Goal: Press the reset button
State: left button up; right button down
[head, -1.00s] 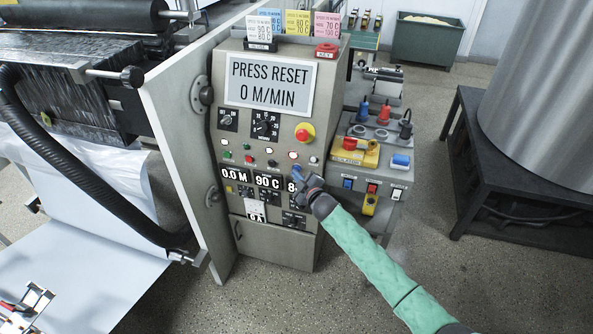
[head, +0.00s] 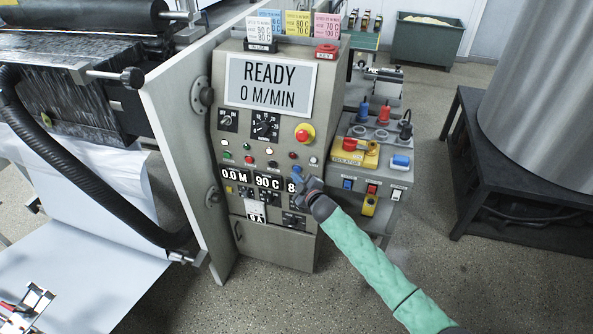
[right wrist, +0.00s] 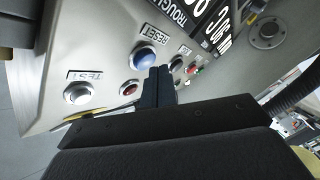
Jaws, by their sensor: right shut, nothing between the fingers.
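The reset button (right wrist: 143,58) is a blue round cap under a RESET label in the right wrist view. In the head view it is a small blue spot (head: 296,170) at the tip of my right gripper (head: 300,182). In the right wrist view my right gripper (right wrist: 161,78) is shut and empty, its fingertips right beside the blue cap. I cannot tell whether they touch it. The control cabinet's display (head: 270,82) reads READY, 0 M/MIN.
A white TEST button (right wrist: 77,94) and a red button (right wrist: 130,88) sit near the reset button. The red emergency stop (head: 304,133) is higher on the panel. A side console with switches (head: 372,187) stands right of the cabinet. The open cabinet door (head: 180,130) is at left.

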jog(key=shift+s+a+p, duration=0.25)
jog(key=shift+s+a, duration=0.05)
jog(key=shift+s, duration=0.6)
jog(key=shift+s+a+p, duration=0.2)
jog(key=shift+s+a, duration=0.05)
jog(key=shift+s, duration=0.6)
jog(key=shift+s+a+p, duration=0.25)
jog(key=shift+s+a, duration=0.05)
jog(key=shift+s, duration=0.6)
